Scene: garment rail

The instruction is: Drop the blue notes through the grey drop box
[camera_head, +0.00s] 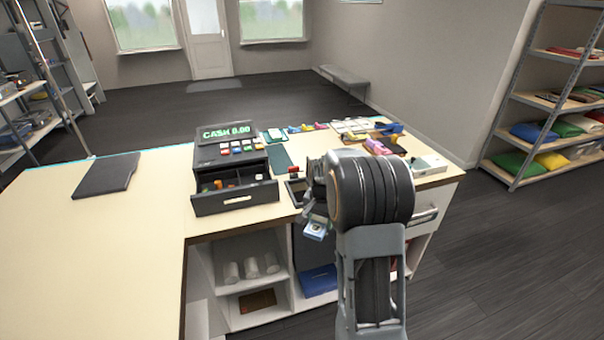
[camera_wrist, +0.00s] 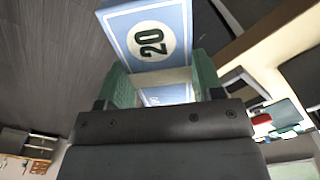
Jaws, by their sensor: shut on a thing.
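The blue notes (camera_wrist: 140,16), a banded-looking stack with a pale border and "20" in a white circle, are held between the green fingers of my gripper (camera_wrist: 163,84) in the wrist view. In the head view the notes (camera_head: 316,230) hang below my gripper (camera_head: 312,212), in front of the counter's front edge, by the open shelves. My gripper is shut on them. A dark grey-framed item (camera_head: 297,190) lies at the counter edge just right of the till; I cannot tell if it is the grey drop box. My arm hides part of the counter there.
The cash register (camera_head: 228,150) stands on the counter with its drawer (camera_head: 235,197) open. A dark flat pad (camera_head: 106,176) lies at left. Small coloured items and a white box (camera_head: 429,163) crowd the right. Shelves below hold white cups (camera_head: 251,267) and a blue item (camera_head: 318,281).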

